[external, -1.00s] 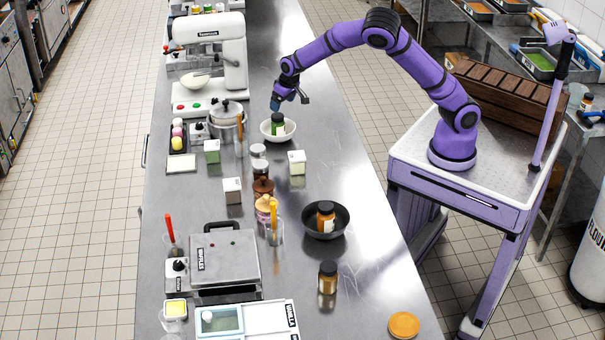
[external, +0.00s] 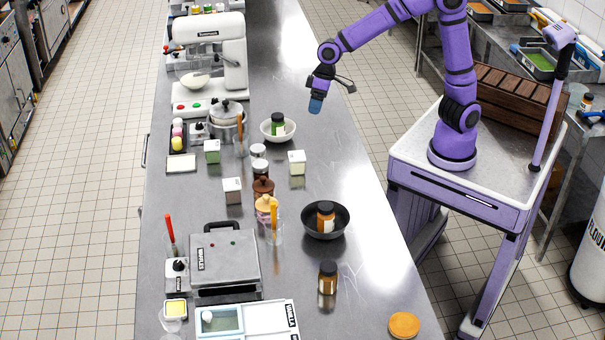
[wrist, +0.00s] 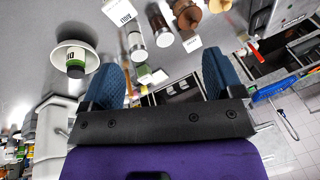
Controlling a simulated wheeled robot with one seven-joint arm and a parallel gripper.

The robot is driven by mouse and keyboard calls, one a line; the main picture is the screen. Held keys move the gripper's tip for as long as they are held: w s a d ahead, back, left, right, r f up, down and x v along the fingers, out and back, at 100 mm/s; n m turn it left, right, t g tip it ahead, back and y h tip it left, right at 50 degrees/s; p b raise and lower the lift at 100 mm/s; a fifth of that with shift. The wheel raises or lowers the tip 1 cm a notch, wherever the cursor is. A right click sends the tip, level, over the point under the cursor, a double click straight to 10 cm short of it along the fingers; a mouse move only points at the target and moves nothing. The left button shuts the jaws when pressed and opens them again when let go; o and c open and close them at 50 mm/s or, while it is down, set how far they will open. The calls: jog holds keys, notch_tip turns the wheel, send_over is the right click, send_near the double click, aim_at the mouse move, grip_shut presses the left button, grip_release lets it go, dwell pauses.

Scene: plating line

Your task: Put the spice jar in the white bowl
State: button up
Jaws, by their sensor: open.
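A jar with a green label and dark lid (external: 277,125) stands inside the white bowl (external: 290,134) on the steel counter. The jar (wrist: 75,67) and the bowl (wrist: 62,50) also show at the left of the wrist view. My gripper (external: 316,106) is raised above the counter, to the right of the bowl and apart from it. Its two blue fingers are spread with nothing between them in the wrist view (wrist: 165,80). A brown jar (external: 326,217) stands in the black pan (external: 345,228), and another brown jar (external: 327,278) stands on the counter.
A grey press (external: 225,258) is at front left. Counter right of the bowl is clear.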

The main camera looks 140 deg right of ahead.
jog(key=s+a+r+n+y, duration=0.1)
jog(key=a+r+n, duration=0.15)
jog(key=a, duration=0.55)
jog(key=s+a+r+n+t, duration=0.15)
jog(key=a+r, duration=0.25)
jog(key=a, duration=0.4)
jog(key=s+a+r+n+y, duration=0.1)
jog(key=a+r+n, duration=0.2)
jog(key=a, duration=0.6)
jog(key=s+a+n+h, duration=0.1)
jog(key=s+a+n, duration=0.4)
jog(key=s+a, duration=0.7)
jog(key=shift+s+a+r+n, duration=0.15)
jog(key=shift+s+a+n, duration=0.05)
jog(key=shift+s+n, duration=0.1)
jog(key=shift+o, duration=0.7)
